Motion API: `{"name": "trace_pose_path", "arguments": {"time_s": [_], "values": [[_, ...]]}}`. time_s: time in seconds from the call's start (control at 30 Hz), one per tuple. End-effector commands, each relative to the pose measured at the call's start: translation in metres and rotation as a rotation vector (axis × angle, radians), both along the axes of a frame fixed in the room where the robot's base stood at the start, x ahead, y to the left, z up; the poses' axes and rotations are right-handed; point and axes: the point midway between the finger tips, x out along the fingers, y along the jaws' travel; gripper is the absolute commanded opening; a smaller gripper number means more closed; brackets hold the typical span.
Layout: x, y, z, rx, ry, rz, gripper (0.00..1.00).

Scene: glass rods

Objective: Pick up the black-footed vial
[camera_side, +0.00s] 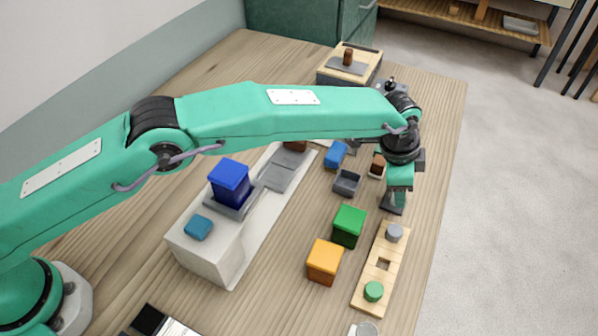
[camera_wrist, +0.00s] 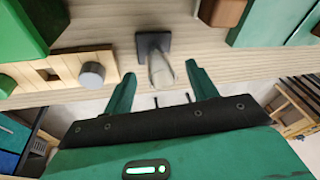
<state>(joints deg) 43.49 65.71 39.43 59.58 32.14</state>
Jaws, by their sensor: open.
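The vial (camera_wrist: 161,72) is a pale, see-through upright tube on a dark square foot (camera_wrist: 153,42). In the wrist view its upper end reaches between the tips of my gripper (camera_wrist: 160,72), with a gap to each finger. My gripper is open, and its green fingers stand on either side of the vial. In the side view my gripper (camera_side: 398,188) points down right above the dark foot (camera_side: 391,206). There the vial's tube is mostly hidden by the fingers.
A wooden block (camera_side: 369,271) with grey and green pegs stands close in front of the vial. A green box (camera_side: 348,227) and an orange box (camera_side: 323,262) are to its left. A small brown block (camera_side: 378,163) and a grey tray (camera_side: 347,181) are nearby. The table's right edge is close.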

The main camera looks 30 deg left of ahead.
Motion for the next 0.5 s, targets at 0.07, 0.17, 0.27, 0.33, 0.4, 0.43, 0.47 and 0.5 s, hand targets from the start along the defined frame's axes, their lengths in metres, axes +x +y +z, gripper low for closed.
{"name": "trace_pose_path", "arguments": {"time_s": [0.07, 0.17, 0.27, 0.33, 0.4, 0.43, 0.47, 0.5], "values": [[0.0009, -0.0008, -0.0063, 0.001, 0.0, 0.0, 0.58], [0.0016, -0.0016, -0.0089, 0.0, 0.0, 0.0, 0.58], [0.0017, -0.0017, -0.0092, -0.001, -0.001, 0.0, 0.58], [0.0017, -0.0017, -0.0091, -0.001, 0.0, 0.0, 0.58], [0.0017, -0.0016, -0.009, 0.0, 0.0, 0.0, 0.58], [0.0017, -0.0016, -0.009, 0.0, 0.0, 0.0, 0.58], [0.0017, -0.0016, -0.009, 0.0, 0.0, 0.0, 0.58], [0.0016, -0.0016, -0.009, 0.0, 0.0, 0.0, 0.58]]}}
